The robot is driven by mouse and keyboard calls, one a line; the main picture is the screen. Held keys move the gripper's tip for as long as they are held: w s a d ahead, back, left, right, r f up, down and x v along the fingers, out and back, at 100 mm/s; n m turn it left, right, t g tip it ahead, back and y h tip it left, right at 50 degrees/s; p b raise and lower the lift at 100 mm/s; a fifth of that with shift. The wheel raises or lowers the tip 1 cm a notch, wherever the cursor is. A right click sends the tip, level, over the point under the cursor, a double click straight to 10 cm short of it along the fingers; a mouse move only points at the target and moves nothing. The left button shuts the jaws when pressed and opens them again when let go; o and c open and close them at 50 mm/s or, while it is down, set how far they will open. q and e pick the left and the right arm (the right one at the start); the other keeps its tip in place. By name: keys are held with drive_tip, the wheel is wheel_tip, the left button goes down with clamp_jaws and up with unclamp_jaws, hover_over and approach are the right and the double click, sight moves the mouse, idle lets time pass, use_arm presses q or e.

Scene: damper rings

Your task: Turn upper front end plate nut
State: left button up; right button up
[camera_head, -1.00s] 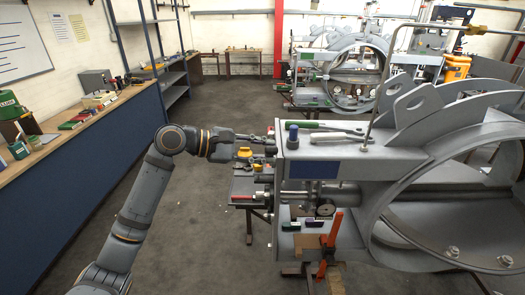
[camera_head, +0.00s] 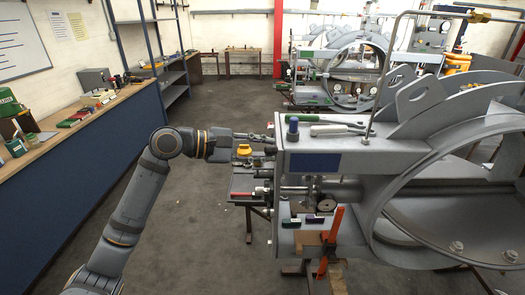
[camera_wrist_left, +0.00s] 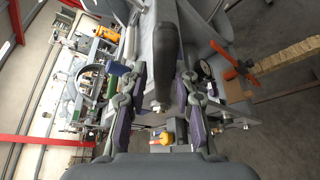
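The grey damper ring assembly (camera_head: 400,165) fills the right of the head view, with its end plate (camera_head: 279,150) at its left end. My left gripper (camera_head: 268,138) is beside the upper part of that end plate, its fingers pointing right. In the left wrist view the gripper's (camera_wrist_left: 162,100) two purple-padded fingers stand apart. A dark rounded bar (camera_wrist_left: 165,50) runs between them, with a small bright metal part near its lower end. I cannot tell whether this is the upper front nut, or whether a finger touches it. My right gripper is out of view.
A yellow item (camera_head: 244,150) is beyond my left gripper.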

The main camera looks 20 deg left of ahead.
use_arm(q)
drive_tip(key=f+b, duration=0.1)
drive_tip(key=b, duration=0.1)
drive_tip(key=s+f+m+t+b, duration=0.1)
drive_tip(key=b, duration=0.1)
drive_tip(key=shift+s+d+f+m, duration=0.15)
drive_tip(key=shift+s+d+m, duration=0.1)
drive_tip(key=shift+s+m, duration=0.05)
drive_tip(key=f+m+b, duration=0.1)
drive_tip(key=f+b, duration=0.1)
drive_tip(key=b, duration=0.2)
drive_tip(key=s+f+m+t+h+b, duration=0.1)
drive_tip(key=f+b, duration=0.1)
drive_tip(key=b, duration=0.3)
drive_tip(key=shift+s+d+f+m, duration=0.15)
drive_tip(key=shift+s+d+m, duration=0.05)
drive_tip(key=shift+m, duration=0.1)
